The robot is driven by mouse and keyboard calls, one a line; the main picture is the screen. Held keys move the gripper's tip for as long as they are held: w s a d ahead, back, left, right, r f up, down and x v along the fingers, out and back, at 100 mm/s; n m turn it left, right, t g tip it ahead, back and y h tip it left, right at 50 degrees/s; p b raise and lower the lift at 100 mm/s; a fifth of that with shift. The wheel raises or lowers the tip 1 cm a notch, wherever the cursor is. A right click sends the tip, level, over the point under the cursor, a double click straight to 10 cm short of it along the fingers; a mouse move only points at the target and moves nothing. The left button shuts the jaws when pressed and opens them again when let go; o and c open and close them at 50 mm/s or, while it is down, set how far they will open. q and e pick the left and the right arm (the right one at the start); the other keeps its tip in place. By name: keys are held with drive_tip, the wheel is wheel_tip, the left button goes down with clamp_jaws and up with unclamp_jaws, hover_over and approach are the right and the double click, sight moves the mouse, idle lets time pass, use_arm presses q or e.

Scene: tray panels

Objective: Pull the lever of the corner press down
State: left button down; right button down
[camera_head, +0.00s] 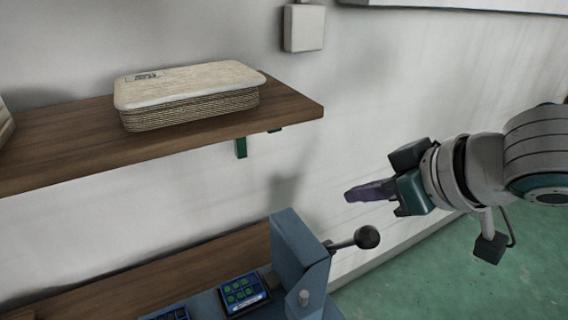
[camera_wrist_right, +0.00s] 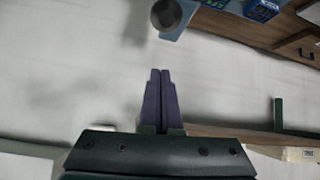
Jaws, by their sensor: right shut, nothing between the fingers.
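The corner press (camera_head: 300,262) is a blue-grey upright housing at the bottom middle of the head view. Its lever (camera_head: 345,244) sticks out to the right and ends in a dark round knob (camera_head: 368,237). The knob also shows at the top of the right wrist view (camera_wrist_right: 167,14). My right gripper (camera_head: 348,195) comes in from the right, above the knob and apart from it. Its purple fingers (camera_wrist_right: 160,100) are shut with nothing between them. My left gripper is not in view.
A wooden shelf (camera_head: 60,150) on the wall holds a stack of pale trays or panels (camera_head: 190,88). A blue panel with green buttons (camera_head: 243,292) lies left of the press. A white box (camera_head: 304,27) hangs on the wall. Green floor (camera_head: 450,280) is clear at right.

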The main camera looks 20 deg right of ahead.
sight(363, 227)
use_arm(q)
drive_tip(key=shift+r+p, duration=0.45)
drive_tip(key=shift+p, duration=0.05)
use_arm(e)
drive_tip(key=shift+s+d+f, duration=0.15)
drive_tip(key=shift+s+f, duration=0.1)
drive_tip(key=shift+f, duration=0.85)
drive_tip(key=shift+s+d+f, duration=0.1)
drive_tip(key=shift+s+f, duration=0.1)
drive_tip(key=shift+f, duration=0.85)
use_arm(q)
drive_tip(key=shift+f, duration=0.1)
